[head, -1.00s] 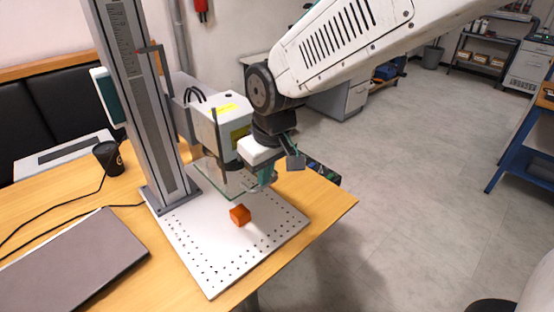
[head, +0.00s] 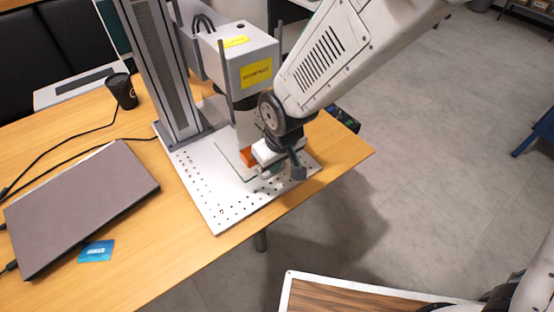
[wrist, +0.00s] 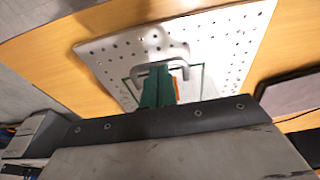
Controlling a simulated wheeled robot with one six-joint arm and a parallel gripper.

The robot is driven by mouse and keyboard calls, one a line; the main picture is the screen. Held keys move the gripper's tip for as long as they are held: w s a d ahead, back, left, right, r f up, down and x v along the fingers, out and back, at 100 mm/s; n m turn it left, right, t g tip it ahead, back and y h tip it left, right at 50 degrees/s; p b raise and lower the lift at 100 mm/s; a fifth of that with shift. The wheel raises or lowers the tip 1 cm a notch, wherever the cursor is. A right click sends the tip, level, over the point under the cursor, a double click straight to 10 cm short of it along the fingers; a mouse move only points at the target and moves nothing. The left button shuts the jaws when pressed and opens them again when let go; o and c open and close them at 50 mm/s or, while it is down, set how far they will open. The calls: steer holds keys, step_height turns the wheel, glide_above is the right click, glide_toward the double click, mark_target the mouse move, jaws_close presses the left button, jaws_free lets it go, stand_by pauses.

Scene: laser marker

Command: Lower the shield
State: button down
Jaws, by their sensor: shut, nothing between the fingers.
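The clear shield (head: 229,158) with greenish edges hangs low under the laser head (head: 248,68), around or in front of the orange block (head: 248,155). Its lower edge is at or close to the perforated plate; I cannot tell whether it touches. My gripper (head: 270,172) is at the shield's front, low over the plate. In the wrist view, my green fingers (wrist: 156,88) are shut with nothing between them, next to the pale U-shaped handle (wrist: 180,52) of the shield. Contact with the handle is unclear. The block shows partly as an orange strip (wrist: 176,88) beside the fingers.
The perforated white plate (head: 215,205) lies on the wooden table (head: 180,250). A grey column (head: 165,70) rises at its back. A closed laptop (head: 80,205), a blue packet (head: 96,251) and a black cup (head: 122,90) are to the left. Open floor lies right.

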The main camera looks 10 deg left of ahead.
steer(key=shift+s+d+f, duration=0.1)
steer(key=shift+d+f, duration=0.1)
steer(key=shift+f, duration=0.05)
steer(key=a+v, duration=0.1)
steer(key=v, duration=0.9)
steer(key=s+d+r+m, duration=0.3)
steer(key=s+d+r, duration=0.1)
steer(key=d, duration=0.7)
steer(key=s+d+r+m+h, duration=0.1)
steer(key=s+d+r+m, duration=0.2)
steer(key=d, duration=0.9)
steer(key=s+d+r+m, duration=0.3)
steer(key=s+d+r, duration=0.3)
steer(key=d, duration=0.6)
steer(key=shift+r+m+h, duration=0.3)
steer(key=shift+h, duration=0.1)
